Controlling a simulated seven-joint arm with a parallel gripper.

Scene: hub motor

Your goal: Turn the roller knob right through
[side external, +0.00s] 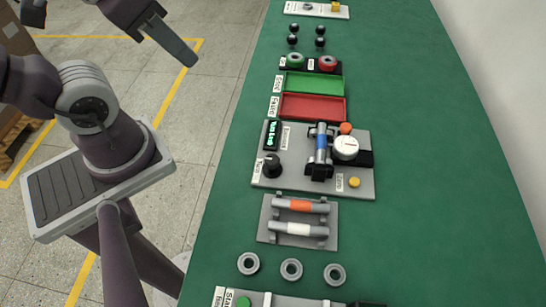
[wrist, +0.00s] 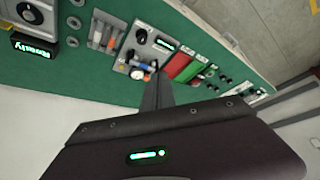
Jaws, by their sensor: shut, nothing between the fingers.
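A round black knob (side external: 272,165), which I take for the roller knob, stands at the left of a grey panel (side external: 320,188). It also shows in the wrist view (wrist: 141,36). A small display (side external: 272,134) with green text sits behind it; its text is too small to read surely. My gripper (side external: 192,61) is shut and empty at the upper left, over the floor beside the table and well apart from the knob. In the wrist view, my closed fingers (wrist: 158,78) point toward the table. Which way the knob points cannot be told.
The same panel carries a blue-banded cylinder (side external: 321,146) in a black stand, a white round part (side external: 346,148) and a yellow button (side external: 354,182). Red (side external: 312,107) and green (side external: 315,85) trays lie behind. A rack (side external: 298,221) of rollers and several grey rings lie in front.

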